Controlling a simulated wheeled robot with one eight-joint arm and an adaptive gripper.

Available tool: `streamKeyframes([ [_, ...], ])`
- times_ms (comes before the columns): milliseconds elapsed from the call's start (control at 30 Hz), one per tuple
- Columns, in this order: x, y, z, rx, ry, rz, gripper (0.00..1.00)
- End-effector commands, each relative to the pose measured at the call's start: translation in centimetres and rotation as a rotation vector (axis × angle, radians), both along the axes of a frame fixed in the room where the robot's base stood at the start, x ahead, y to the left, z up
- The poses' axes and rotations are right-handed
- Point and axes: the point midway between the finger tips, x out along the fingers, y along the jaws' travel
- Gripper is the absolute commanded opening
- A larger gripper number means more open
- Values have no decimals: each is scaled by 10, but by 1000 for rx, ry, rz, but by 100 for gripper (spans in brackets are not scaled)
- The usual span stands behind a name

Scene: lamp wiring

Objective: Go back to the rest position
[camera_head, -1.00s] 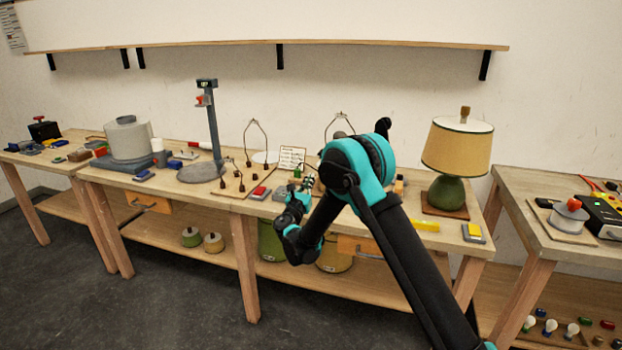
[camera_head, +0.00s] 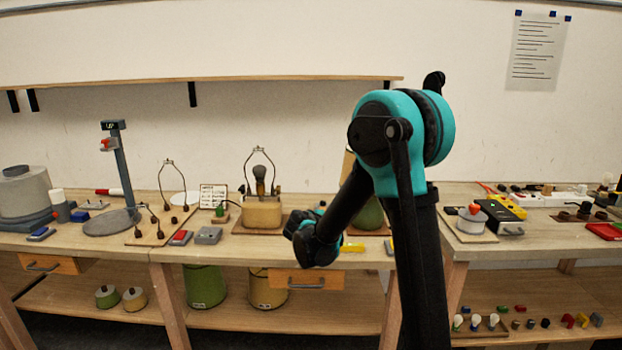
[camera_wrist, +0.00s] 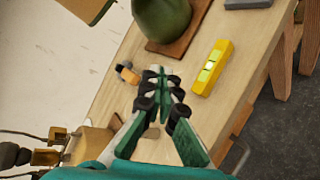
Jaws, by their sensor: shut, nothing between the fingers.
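In the head view my gripper (camera_head: 303,224) shows small at the bench's front edge, partly hidden by my own arm. A yellow tool (camera_wrist: 213,67) lies on the bench just right of the fingertips. A green lamp base (camera_wrist: 165,14) stands on a brown board beyond them. In the head view this green base (camera_head: 368,213) is mostly behind my arm.
A grey post stand (camera_head: 122,165) is further left. A wall shelf (camera_head: 200,79) runs above.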

Motion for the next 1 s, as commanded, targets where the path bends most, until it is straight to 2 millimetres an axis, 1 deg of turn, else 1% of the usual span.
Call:
streamKeyframes([
  [33,-17,-24,-2,81,12,-55,0],
  [67,-28,-36,-5,133,19,-89,0],
  [100,-42,-50,-9,203,28,-135,0],
  [167,-64,-70,-15,307,39,-207,0],
  [200,-80,-82,-20,377,45,-255,0],
  [267,-105,-98,-27,479,54,-330,0],
  [300,-121,-107,-32,547,58,-380,0],
  [367,-147,-118,-40,648,65,-457,0],
  [400,-164,-124,-45,714,69,-510,0],
  [467,-191,-131,-54,814,74,-590,0],
  [500,-208,-135,-59,879,76,-642,0],
  [533,-221,-137,-64,928,78,-684,0],
  [567,-235,-138,-68,977,80,-724,0],
  [600,-252,-139,-74,1041,81,-779,0],
  [733,-301,-135,-91,1230,87,-943,0],
  [800,-321,-131,-98,1311,89,-1014,0],
  [900,-340,-125,-106,1395,93,-1089,0],
  [1000,-351,-120,-109,1442,96,-1131,0],
])
